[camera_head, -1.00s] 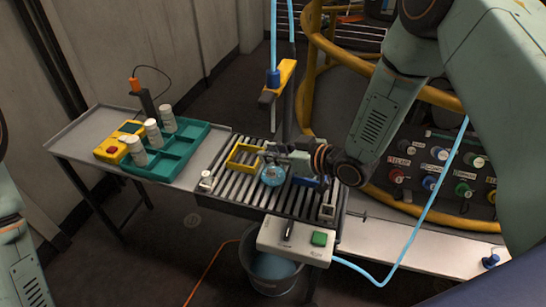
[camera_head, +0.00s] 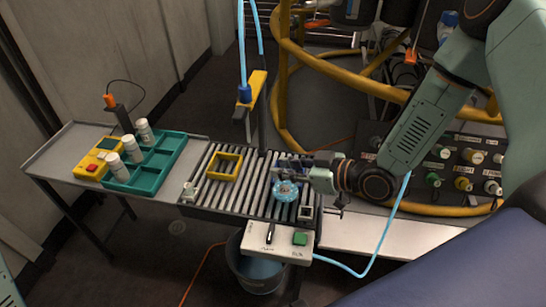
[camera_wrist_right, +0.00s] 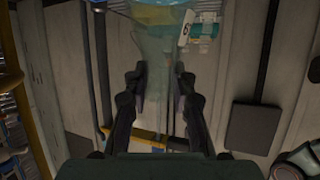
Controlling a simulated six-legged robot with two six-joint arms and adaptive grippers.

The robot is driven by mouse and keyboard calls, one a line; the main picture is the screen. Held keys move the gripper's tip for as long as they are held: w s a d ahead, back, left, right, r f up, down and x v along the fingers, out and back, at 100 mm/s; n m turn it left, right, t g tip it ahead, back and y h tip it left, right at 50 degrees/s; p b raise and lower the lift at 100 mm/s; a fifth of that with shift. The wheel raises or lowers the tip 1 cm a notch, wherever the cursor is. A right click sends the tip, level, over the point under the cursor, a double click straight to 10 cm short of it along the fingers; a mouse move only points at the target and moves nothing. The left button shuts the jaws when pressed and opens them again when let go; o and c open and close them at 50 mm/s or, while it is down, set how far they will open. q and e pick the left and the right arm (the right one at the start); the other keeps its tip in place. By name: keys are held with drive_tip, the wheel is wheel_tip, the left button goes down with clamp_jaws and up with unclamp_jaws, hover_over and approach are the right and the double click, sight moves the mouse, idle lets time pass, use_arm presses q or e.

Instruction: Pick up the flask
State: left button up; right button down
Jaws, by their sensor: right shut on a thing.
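The flask (camera_head: 285,191) is a pale blue, see-through vessel over the right part of the roller conveyor in the head view. In the right wrist view the clear flask (camera_wrist_right: 160,45) stands out between the fingers, with yellowish and blue tints at the top edge of the picture. My right gripper (camera_head: 305,173) reaches in from the right and is shut on the flask. Its two dark fingers (camera_wrist_right: 160,88) lie on either side of it. I cannot tell how far the flask is above the rollers. My left gripper is out of view.
A yellow open frame (camera_head: 225,167) sits on the roller conveyor (camera_head: 240,196). A teal tray (camera_head: 168,158) with white bottles stands left. A control box (camera_head: 262,240) with a green button is in front, above a bucket (camera_head: 250,274).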

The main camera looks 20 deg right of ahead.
drive_tip(key=shift+p+v, duration=3.7)
drive_tip(key=shift+v, duration=0.55)
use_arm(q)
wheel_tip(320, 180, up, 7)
use_arm(e)
drive_tip(key=s+a, duration=0.5)
drive_tip(key=s, duration=0.3)
drive_tip(key=shift+a, duration=0.35)
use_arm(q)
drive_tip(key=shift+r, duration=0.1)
use_arm(e)
drive_tip(key=shift+r, duration=0.15)
